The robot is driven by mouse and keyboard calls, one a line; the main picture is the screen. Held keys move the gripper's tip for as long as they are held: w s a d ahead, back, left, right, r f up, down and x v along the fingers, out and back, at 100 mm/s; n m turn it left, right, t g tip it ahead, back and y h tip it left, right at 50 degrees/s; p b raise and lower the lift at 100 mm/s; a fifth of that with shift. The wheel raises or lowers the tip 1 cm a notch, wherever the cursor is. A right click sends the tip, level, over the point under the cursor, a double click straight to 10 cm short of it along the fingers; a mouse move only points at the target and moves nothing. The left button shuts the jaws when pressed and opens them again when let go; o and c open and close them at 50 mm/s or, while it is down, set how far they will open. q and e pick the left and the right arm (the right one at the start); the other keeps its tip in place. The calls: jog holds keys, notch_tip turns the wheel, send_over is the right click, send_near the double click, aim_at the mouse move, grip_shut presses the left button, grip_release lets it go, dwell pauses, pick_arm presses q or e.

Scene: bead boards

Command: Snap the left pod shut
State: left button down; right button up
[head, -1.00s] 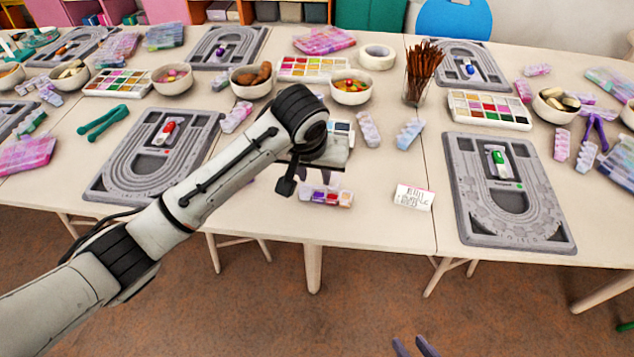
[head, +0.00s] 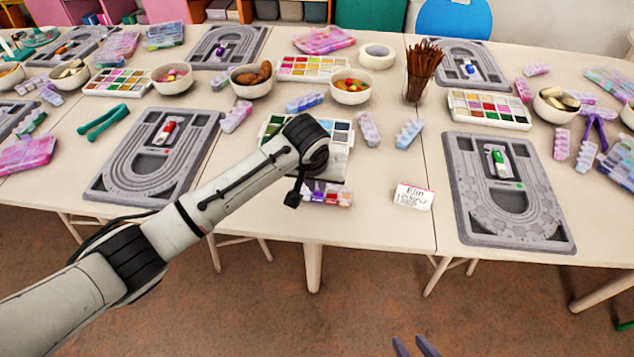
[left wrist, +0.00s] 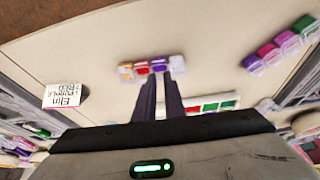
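A small row of joined pods (head: 327,195) with clear, colored compartments lies near the table's front edge. In the left wrist view the row (left wrist: 142,70) shows orange, red, purple and pale pods. My left gripper (head: 312,186) points down at the row's left part in the head view. In the left wrist view its two dark fingers (left wrist: 161,76) reach the purple and pale end, with a narrow gap between them. I cannot tell whether they touch it, and the left pod's lid is hidden. My right gripper (head: 415,346) is open and empty at the bottom edge.
A paint tray (head: 340,131) lies just behind the row, partly behind my left arm. A name card (head: 413,196) stands to the right. Grey bead boards (head: 100,190) (head: 540,220) lie on both sides. The table between row and card is clear.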

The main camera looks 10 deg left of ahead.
pick_arm(q)
jog(key=shift+s+f, duration=0.1)
jog(key=shift+s, duration=0.05)
jog(key=shift+s+f+t, duration=0.6)
jog(key=shift+s+t, duration=0.05)
jog(key=shift+t, duration=0.55)
jog(key=shift+s+f+t+b, duration=0.25)
jog(key=shift+f+t+b, duration=0.2)
jog(key=shift+t, duration=0.25)
jog(key=shift+s+f+t+b, duration=0.25)
jog(key=shift+f+t+b, duration=0.25)
jog(key=shift+t+b, duration=0.55)
jog(key=shift+a+f+t+b, duration=0.1)
jog(key=shift+t+b, duration=0.45)
jog(key=shift+b, duration=0.4)
jog(key=c, duration=1.8)
grip_release()
